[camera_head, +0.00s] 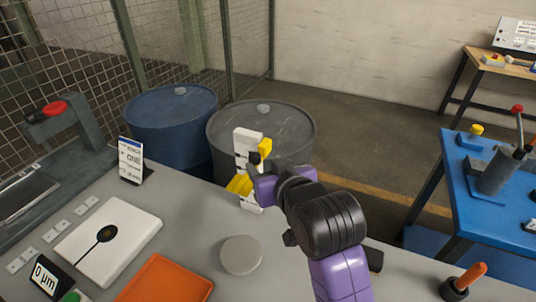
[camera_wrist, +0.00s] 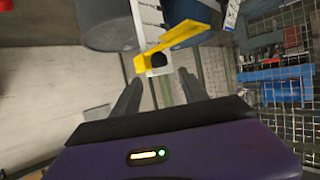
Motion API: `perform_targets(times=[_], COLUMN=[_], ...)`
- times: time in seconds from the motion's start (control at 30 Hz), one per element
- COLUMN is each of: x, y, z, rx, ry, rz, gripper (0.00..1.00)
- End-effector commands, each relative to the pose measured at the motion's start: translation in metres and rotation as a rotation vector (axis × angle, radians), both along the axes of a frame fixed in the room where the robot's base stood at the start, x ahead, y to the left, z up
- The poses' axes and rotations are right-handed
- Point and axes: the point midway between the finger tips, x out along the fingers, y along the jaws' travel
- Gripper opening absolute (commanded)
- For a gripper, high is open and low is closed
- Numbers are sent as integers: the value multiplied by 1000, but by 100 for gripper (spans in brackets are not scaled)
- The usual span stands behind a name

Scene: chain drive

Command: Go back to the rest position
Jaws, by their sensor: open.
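My purple and black arm reaches over the grey workbench (camera_head: 200,215) in the head view. My gripper (camera_wrist: 160,82) is open, its two dark fingers spread apart in the wrist view. A white upright gauge with yellow parts (camera_head: 247,140) stands at the bench's back edge, just beyond my gripper. In the wrist view the gauge's yellow arm (camera_wrist: 175,42) and a black knob (camera_wrist: 159,60) show between and beyond the fingertips. The fingers appear empty; I cannot tell how close they are to the knob. In the head view my wrist hides the gauge's right side and the fingertips.
On the bench are a grey disc (camera_head: 241,255), an orange tray (camera_head: 168,279), a white plate (camera_head: 135,225), a small sign (camera_head: 131,160) and an orange-handled tool (camera_head: 466,278). A blue drum (camera_head: 170,115) and a grey drum (camera_head: 290,125) stand behind. A blue table (camera_head: 480,180) is at right.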

Motion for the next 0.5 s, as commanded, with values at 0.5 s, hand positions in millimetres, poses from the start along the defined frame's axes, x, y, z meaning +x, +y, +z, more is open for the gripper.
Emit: perform_targets(times=[0.5], x=[-1], y=[-9], z=[60], rx=[130], ry=[-276], rz=[-29], gripper=[52])
